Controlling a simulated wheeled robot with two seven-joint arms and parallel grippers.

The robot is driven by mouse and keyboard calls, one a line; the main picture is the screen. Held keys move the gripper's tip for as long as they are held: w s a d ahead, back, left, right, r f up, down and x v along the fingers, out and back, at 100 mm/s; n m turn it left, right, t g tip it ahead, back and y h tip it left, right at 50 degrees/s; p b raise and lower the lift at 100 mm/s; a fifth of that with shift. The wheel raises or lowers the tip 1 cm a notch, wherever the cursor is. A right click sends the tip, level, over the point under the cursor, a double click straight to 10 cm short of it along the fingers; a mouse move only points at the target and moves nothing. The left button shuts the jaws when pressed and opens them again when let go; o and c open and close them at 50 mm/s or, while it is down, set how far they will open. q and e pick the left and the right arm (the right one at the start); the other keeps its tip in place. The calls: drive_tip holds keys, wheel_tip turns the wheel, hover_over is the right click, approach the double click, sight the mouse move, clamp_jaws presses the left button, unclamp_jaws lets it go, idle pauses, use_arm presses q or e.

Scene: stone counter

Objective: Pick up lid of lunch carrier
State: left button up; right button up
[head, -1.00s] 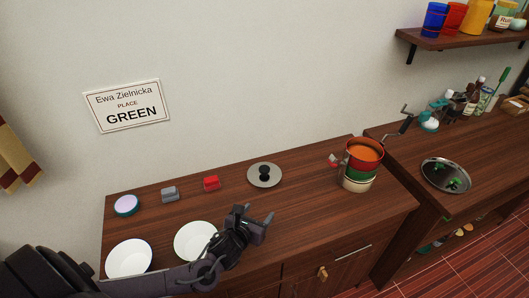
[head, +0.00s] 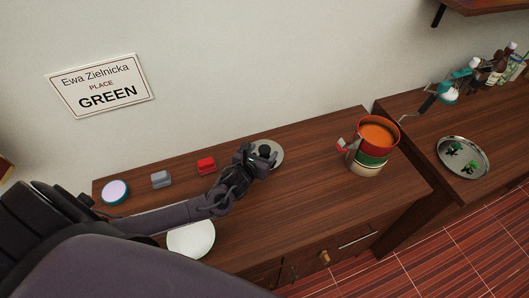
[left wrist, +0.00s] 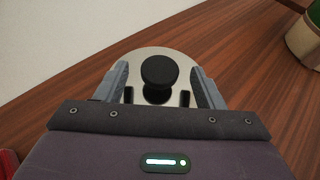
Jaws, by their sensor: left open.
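The lunch carrier lid (head: 276,158) is a round silver disc with a black knob (head: 265,150), lying flat on the wooden counter. In the left wrist view the lid (left wrist: 184,60) lies ahead with its knob (left wrist: 158,74) between my fingers. My left gripper (head: 259,160) is open at the lid, one finger on each side of the knob; contact cannot be told. The lunch carrier (head: 368,150), a stack of red, green and cream tiers with orange contents on top, stands to the right of the lid. My right gripper is not in view.
A red block (head: 206,166), a grey block (head: 161,179) and a round teal-rimmed item (head: 115,192) lie left of the lid. A white plate (head: 192,241) is partly behind my arm. A silver tray (head: 480,168) sits on the right counter. Counter between lid and carrier is clear.

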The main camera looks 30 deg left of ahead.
sight(264, 148)
use_arm(q)
drive_tip(key=shift+x, duration=1.25)
drive_tip(key=c, duration=1)
drive_tip(key=shift+c, duration=0.3)
drive_tip(key=shift+r, duration=0.2)
